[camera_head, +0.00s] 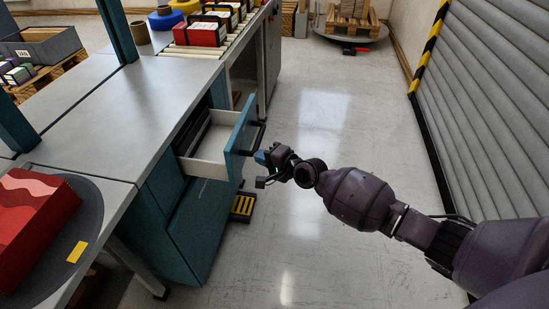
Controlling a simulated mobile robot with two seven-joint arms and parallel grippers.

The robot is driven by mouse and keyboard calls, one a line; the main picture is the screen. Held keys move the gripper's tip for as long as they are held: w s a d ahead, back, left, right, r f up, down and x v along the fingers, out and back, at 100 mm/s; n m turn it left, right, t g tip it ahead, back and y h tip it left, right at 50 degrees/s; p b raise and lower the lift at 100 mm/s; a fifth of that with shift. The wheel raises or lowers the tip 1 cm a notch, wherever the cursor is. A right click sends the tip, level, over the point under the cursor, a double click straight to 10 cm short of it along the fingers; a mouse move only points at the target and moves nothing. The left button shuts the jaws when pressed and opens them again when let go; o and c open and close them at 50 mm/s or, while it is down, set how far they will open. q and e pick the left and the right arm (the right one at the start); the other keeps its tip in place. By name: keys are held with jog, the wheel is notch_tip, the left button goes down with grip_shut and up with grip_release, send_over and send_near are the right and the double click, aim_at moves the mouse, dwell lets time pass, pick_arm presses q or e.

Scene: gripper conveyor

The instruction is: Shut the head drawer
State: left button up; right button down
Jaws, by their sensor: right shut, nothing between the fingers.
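The drawer (209,158) is pulled out of the teal cabinet (182,219) under the grey worktop. It has pale inner walls, a teal front panel (241,133) and a dark bar handle (260,137). The part of the drawer inside that shows looks empty. My right gripper (263,170) is shut and empty, just right of the drawer front and a little below the handle. Its tip is close to the panel; I cannot tell whether they touch. My left gripper is not in view.
A red box (32,222) sits on a dark round plate at the lower left. A conveyor with rollers (193,51) carries boxes at the back. A yellow-striped step (242,206) is on the floor below the drawer. The floor to the right is clear up to a ribbed shutter (490,100).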

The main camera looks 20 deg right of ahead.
jog(key=w+a, duration=0.2)
jog(key=a, duration=0.1)
jog(key=w+a, duration=0.3)
jog(key=a, duration=0.1)
jog(key=w+a, duration=0.2)
jog(key=a, duration=0.2)
jog(key=shift+w+a+f+b, duration=0.1)
jog(key=shift+w+a+b, duration=0.15)
jog(key=shift+w+b, duration=0.1)
jog(key=shift+w+a, duration=0.25)
jog(key=shift+a, duration=0.05)
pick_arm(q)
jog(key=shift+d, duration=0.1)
pick_arm(e)
jog(key=shift+r, duration=0.2)
jog(key=shift+r, duration=0.1)
jog(key=shift+s, duration=0.15)
